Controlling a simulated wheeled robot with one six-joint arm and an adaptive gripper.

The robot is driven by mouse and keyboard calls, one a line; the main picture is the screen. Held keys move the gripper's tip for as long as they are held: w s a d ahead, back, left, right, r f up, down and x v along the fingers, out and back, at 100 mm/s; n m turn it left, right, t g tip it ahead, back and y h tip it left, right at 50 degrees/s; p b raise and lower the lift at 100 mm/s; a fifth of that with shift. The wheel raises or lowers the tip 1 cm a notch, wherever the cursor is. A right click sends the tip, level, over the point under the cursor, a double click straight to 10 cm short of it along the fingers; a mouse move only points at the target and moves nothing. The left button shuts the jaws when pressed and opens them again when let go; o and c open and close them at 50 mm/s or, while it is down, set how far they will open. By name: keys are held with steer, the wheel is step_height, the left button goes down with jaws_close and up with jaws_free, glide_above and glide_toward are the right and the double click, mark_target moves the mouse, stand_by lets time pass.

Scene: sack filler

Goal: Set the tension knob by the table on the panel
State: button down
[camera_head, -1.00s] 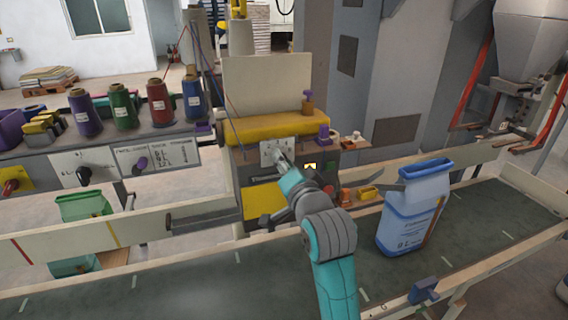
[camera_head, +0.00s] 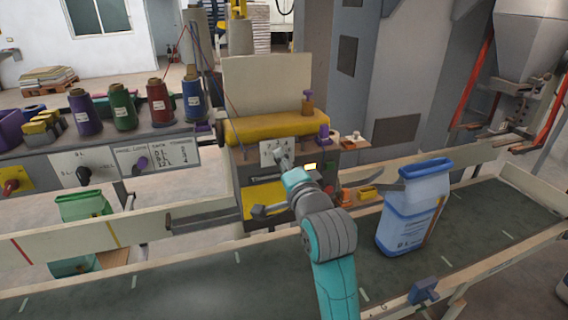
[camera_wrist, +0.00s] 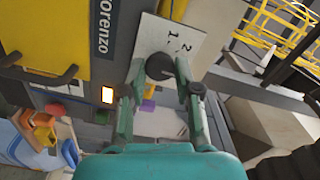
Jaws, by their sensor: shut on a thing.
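A small white dial plate (camera_head: 268,153) is on the front of the yellow-topped machine. In the wrist view the plate (camera_wrist: 190,45) shows the numerals 1 and 2 beside a round dark knob (camera_wrist: 159,66). My gripper (camera_wrist: 160,72) has one finger on each side of this knob and is shut on it. In the head view my gripper (camera_head: 283,161) covers the knob, and its pointer setting cannot be read. A white printed table (camera_head: 172,155) is on the panel at left, its values too small to read.
Another plate with a dark knob (camera_head: 84,175) and several thread cones (camera_head: 158,103) are at left. An amber-lit display (camera_wrist: 107,95) sits close to my gripper. A blue sack (camera_head: 408,220) stands on the conveyor (camera_head: 190,290) at right.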

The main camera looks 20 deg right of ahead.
steer(key=c, duration=0.8)
jaws_free()
steer(key=shift+s, duration=0.1)
steer(key=s, duration=0.7)
steer(key=shift+s, duration=0.15)
